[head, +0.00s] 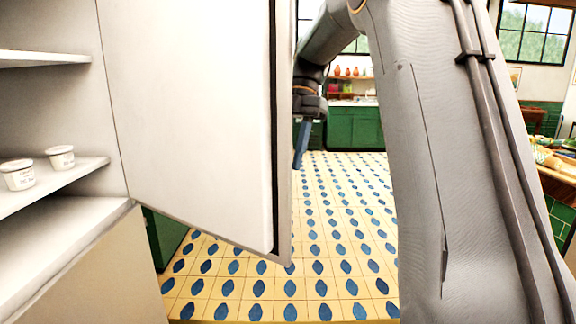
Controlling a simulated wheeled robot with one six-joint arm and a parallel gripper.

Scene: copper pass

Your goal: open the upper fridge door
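The upper fridge door (205,110) stands swung out from the fridge, with its pale inner face toward me and a dark seal along its free edge. The fridge interior shows at the left, with white shelves (70,180). My gripper (301,146) is just past the door's free edge, at the outer side of the door. Only part of it shows, with a blue-grey finger pointing down. The door hides the rest, so I cannot tell whether it touches the door. The door's handle is out of sight.
Two white tubs (20,174) sit on a fridge shelf. The lower fridge front (90,275) is below, apparently shut. Patterned tiled floor (330,230) is clear beyond the door. Green cabinets (355,127) stand at the back, and a laden counter (555,180) is at the right.

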